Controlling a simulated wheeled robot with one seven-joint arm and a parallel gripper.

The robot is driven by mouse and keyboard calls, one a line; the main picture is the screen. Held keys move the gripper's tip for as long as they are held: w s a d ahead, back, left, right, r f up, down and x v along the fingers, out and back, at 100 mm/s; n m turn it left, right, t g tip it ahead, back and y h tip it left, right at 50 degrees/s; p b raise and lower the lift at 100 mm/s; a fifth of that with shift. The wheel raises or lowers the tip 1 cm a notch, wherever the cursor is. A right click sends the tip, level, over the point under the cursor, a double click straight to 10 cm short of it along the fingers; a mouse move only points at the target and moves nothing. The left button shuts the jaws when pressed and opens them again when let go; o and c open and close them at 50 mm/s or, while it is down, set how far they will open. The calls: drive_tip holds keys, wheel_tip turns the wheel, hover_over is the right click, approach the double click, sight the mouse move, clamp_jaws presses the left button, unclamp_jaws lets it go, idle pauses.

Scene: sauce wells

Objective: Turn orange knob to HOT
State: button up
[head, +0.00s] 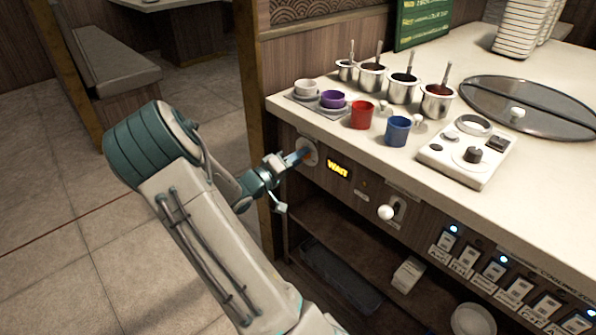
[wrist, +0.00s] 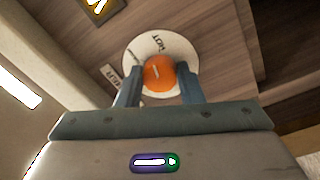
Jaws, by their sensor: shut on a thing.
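The orange knob (wrist: 158,73) sits on a round white dial plate (wrist: 186,48) on the wooden counter front. In the wrist view the word HOT is printed on the plate, above the knob. A faint light mark shows on the knob's face, but I cannot tell exactly which way it points. My gripper (wrist: 158,88) is shut on the knob, one blue-grey finger on each side. In the head view my gripper (head: 302,156) reaches the dial plate (head: 306,145) below the counter's left corner, and the knob is mostly hidden.
A lit yellow display (head: 338,169) reading WAIT is right of the dial. A lever with a white ball (head: 386,212) sticks out farther right. Red (head: 361,115) and blue (head: 397,131) cups stand above on the counter edge. An open shelf lies below.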

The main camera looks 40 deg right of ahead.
drive_tip(key=m+b, duration=0.3)
drive_tip(key=b, duration=0.1)
drive_tip(key=shift+f, duration=0.1)
idle(0.3)
drive_tip(key=o, duration=1)
drive_tip(key=shift+c, duration=0.2)
drive_tip(key=a+p, duration=0.2)
drive_tip(key=a, duration=1.1)
drive_tip(key=shift+s+a+f, duration=0.2)
drive_tip(key=shift+s+a, duration=0.15)
drive_tip(key=shift+a, duration=0.05)
